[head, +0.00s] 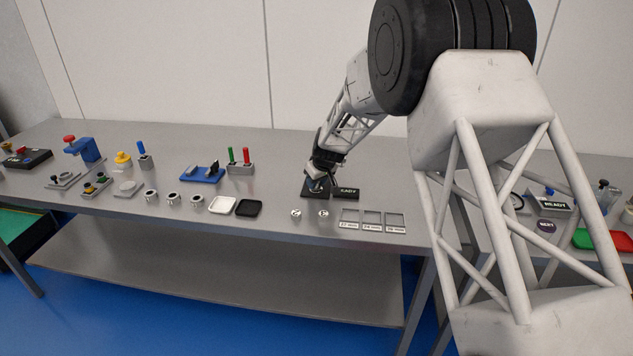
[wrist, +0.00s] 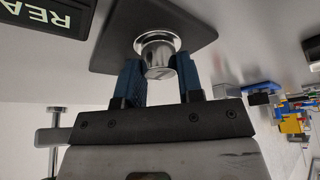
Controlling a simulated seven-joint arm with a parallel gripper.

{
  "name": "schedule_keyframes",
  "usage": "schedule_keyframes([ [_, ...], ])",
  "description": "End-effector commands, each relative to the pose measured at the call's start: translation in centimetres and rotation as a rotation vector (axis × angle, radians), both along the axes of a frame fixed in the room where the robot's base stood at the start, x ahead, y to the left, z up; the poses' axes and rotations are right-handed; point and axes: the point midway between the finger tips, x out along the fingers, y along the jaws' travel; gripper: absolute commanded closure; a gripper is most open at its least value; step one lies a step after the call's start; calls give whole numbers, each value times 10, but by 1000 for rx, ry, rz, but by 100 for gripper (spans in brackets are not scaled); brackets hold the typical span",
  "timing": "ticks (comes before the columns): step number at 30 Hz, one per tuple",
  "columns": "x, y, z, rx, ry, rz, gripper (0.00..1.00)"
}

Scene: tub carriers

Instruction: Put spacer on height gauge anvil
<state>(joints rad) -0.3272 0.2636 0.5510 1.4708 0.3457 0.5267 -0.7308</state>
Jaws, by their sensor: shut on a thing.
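My gripper (head: 318,184) is over the black base of the height gauge (head: 308,192) on the bench. In the wrist view, its two blue fingers (wrist: 159,80) are shut on a small shiny metal spacer (wrist: 159,71) with a dark mark on its face. The spacer lines up with a round chrome anvil (wrist: 157,42) on the black base plate (wrist: 108,48). Whether the spacer rests on the anvil or is just clear of it cannot be told. In the head view my gripper hides the spacer and anvil.
The black READY display (head: 346,194) stands right beside the gauge base. In front are two small metal discs (head: 296,213) and labelled square trays (head: 372,217). Metal rings (head: 173,199), a white tray (head: 222,206) and a black tray (head: 249,208) lie to the left.

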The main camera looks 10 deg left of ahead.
Motion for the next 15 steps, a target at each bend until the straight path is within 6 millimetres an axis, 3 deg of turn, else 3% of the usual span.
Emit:
schedule_keyframes([
  [8, 0, 0, -3, 0, 0, 0, 97],
  [9, 0, 0, -3, 0, 0, 0, 60],
  [13, 0, 0, -3, 0, 0, 0, 40],
  [15, 0, 0, -3, 0, 0, 0, 40],
])
